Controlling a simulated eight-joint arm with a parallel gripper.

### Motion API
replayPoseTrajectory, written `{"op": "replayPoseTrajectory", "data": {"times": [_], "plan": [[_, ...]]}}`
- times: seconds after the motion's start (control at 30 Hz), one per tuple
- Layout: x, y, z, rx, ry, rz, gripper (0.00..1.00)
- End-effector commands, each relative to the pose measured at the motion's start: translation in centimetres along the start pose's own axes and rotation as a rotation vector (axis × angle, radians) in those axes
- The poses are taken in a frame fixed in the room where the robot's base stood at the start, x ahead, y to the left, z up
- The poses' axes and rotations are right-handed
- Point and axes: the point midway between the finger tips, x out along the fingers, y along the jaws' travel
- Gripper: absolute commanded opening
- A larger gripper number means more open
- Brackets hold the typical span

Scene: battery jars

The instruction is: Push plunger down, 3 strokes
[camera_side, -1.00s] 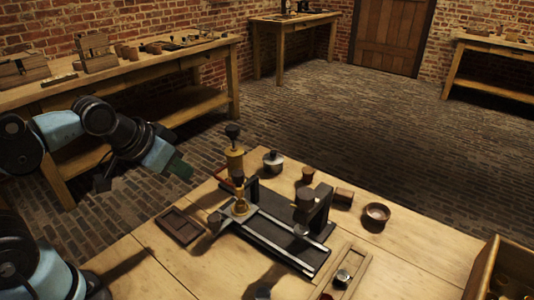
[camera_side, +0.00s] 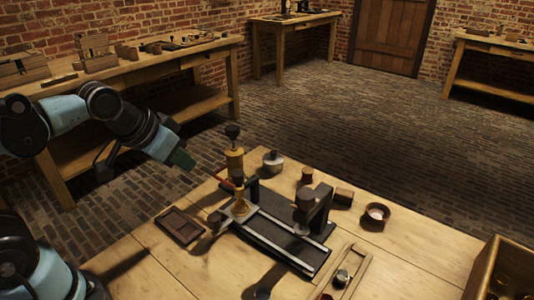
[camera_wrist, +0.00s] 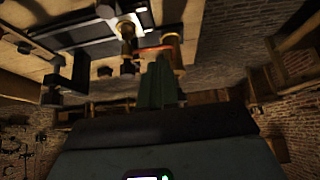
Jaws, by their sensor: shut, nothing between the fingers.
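A brass pump cylinder (camera_side: 235,163) stands upright on the near table, with a dark round knob (camera_side: 232,131) on a short stem above it, which looks like the plunger. It is joined by a reddish tube to a bench fixture with a shorter brass fitting (camera_side: 240,207). My gripper (camera_side: 184,159) is left of the cylinder, apart from it and a little below knob height in the side view. Its green fingers are shut and empty. In the wrist view the fingers (camera_wrist: 159,68) show close to the brass cylinder (camera_wrist: 172,45); the exact gap is unclear.
A dark rail fixture (camera_side: 275,242) with a black upright fills the table's middle. A lidded metal pot (camera_side: 272,161), a small bowl (camera_side: 377,214), a wooden tray (camera_side: 180,227) and a wooden crate (camera_side: 503,268) stand around it.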

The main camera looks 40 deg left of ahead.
Motion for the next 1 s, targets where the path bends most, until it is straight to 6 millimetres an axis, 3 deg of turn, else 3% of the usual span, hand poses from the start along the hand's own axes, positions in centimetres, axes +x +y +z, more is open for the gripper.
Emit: {"op": "replayPoseTrajectory", "data": {"times": [0.5,0.8,1.0], "plan": [[-4.1,-0.6,-12.1,0.0,-0.219,-0.005,0.0],[-5.2,-1.0,-17.6,0.001,-0.353,-0.005,0.0],[-5.3,-1.4,-20.2,0.001,-0.441,-0.004,0.0]]}}
